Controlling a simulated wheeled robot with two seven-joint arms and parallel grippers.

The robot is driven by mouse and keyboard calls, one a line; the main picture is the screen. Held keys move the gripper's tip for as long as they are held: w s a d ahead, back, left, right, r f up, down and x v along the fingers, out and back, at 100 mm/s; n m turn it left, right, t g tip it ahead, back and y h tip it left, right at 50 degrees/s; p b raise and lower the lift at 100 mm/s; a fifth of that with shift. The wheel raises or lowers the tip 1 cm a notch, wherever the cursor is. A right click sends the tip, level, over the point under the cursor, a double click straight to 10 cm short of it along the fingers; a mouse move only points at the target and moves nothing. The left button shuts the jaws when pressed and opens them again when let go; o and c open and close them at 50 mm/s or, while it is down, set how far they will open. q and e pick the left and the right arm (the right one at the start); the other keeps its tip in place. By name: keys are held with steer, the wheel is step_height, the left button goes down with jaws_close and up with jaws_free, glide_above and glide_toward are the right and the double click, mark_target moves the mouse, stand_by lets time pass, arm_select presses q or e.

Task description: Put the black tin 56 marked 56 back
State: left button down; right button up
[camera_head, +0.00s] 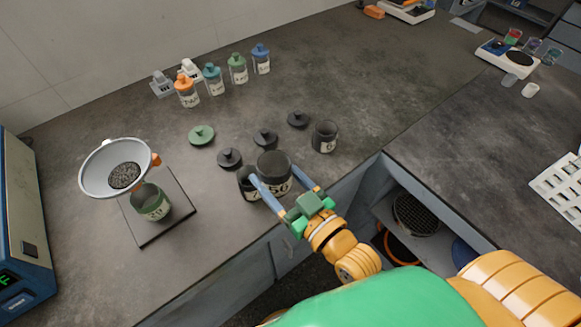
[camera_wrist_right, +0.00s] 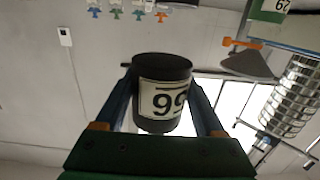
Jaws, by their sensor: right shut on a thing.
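The black tin 56 (camera_head: 274,163) is between the blue fingers of my right gripper (camera_head: 279,182), which is shut on it near the front edge of the bench. In the right wrist view the tin (camera_wrist_right: 160,82) shows upside down, its white label partly visible between the fingers. Its height above the bench is hard to tell. Another dark tin (camera_head: 245,186) stands just left of it, partly hidden by the held tin and a finger. A third dark open tin (camera_head: 325,138) with a label stands to the right. My left gripper is not in view.
Black lids (camera_head: 229,159) and a green lid (camera_head: 201,135) lie behind the tins. Several capped bottles (camera_head: 238,72) stand at the back.

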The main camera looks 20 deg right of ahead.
steer(key=w+d+f+b, duration=0.1)
steer(key=w+d+f, duration=0.1)
steer(key=w+f, duration=0.1)
steer(key=w+d+f+b, duration=0.1)
steer(key=w+d+f, duration=0.1)
steer(key=w+f, duration=0.1)
steer(key=w+d+f+b, duration=0.1)
steer(key=w+d+f, duration=0.1)
steer(key=w, duration=0.3)
steer(key=shift+w+d+f, duration=0.15)
steer(key=shift+d+f, duration=0.05)
steer(key=shift+f, duration=0.25)
steer(key=shift+w+d+f, duration=0.15)
steer(key=shift+d+f, duration=0.05)
steer(key=shift+f, duration=0.25)
step_height(320, 180, down, 3)
steer(key=shift+r+b, duration=0.1)
steer(key=shift+b, duration=0.7)
steer(key=o, duration=1.4)
